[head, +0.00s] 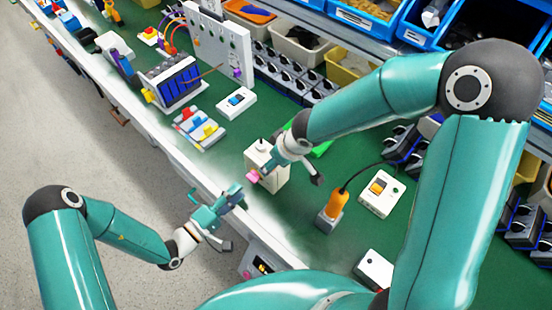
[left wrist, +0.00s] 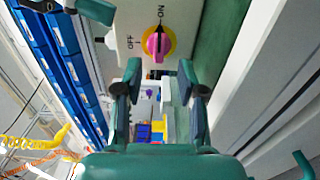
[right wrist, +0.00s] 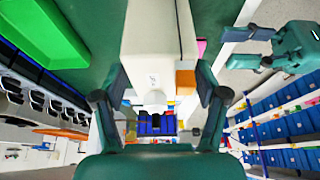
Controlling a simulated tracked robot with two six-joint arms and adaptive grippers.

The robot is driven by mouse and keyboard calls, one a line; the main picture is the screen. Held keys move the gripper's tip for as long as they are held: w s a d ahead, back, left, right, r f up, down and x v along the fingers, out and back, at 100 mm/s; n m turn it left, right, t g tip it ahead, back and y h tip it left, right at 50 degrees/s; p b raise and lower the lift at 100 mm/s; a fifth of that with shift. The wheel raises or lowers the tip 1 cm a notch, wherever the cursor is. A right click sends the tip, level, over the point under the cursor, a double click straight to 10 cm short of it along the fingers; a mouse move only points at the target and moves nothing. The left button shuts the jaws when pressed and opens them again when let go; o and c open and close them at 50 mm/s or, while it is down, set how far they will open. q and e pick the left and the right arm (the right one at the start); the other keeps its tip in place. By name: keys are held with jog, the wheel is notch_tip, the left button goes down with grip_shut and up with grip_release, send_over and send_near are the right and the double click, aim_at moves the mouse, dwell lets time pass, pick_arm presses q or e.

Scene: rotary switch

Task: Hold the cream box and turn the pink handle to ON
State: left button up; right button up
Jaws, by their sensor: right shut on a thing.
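The cream box (head: 268,165) stands on the green bench top near its front edge. Its pink handle (head: 252,176) faces the left arm; the left wrist view shows the handle (left wrist: 158,44) on a yellow disc beside ON and OFF labels. The handle's ridge runs roughly in line with ON; which end points is unclear. My left gripper (head: 226,215) is open and empty, short of the handle, with its fingers (left wrist: 155,88) apart. My right gripper (head: 300,163) is shut on the cream box (right wrist: 155,40), whose body lies between its fingers (right wrist: 160,85).
An orange-handled tool (head: 334,207) and a white switch box (head: 381,193) stand to the right. Colored blocks on a white base (head: 200,127) lie to the left. A green tray (right wrist: 42,32) is behind the box. The floor (head: 110,160) in front of the bench is clear.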

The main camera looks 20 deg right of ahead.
dwell(0.3)
jog(key=o, duration=1.5)
jog(key=shift+o, duration=0.2)
jog(key=shift+r, duration=0.1)
jog(key=v, duration=1.1)
jog(key=shift+s+r, duration=0.2)
jog(key=shift+r, duration=0.1)
